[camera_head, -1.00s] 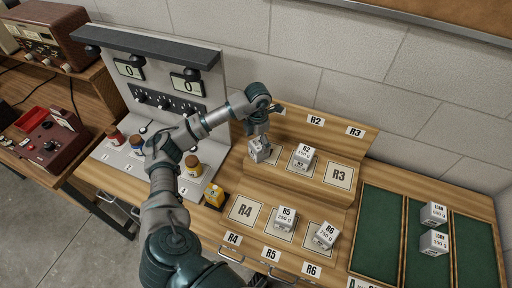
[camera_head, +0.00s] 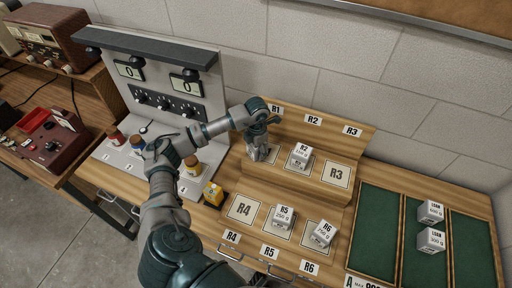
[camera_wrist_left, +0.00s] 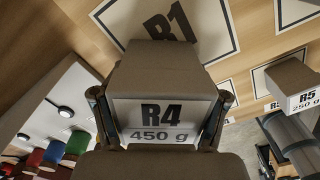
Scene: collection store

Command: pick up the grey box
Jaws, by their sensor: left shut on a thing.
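The grey box (camera_wrist_left: 160,112), with a white front label reading R4 450 g, fills the middle of the left wrist view. My left gripper (camera_head: 260,152) is shut on it, with one finger against each side. The box is at the R1 place (camera_wrist_left: 180,25) on the upper step; I cannot tell whether it touches the wood. In the head view the fingers mostly hide the box. My right gripper is not in view.
Box R2 (camera_head: 300,156) stands close to the right of my gripper. Boxes R5 (camera_head: 283,217) and R6 (camera_head: 322,234) stand on the lower step. Places R3 (camera_head: 337,174) and R4 (camera_head: 243,209) are bare. Two loan boxes (camera_head: 431,239) stand on green mat (camera_head: 377,230) at right.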

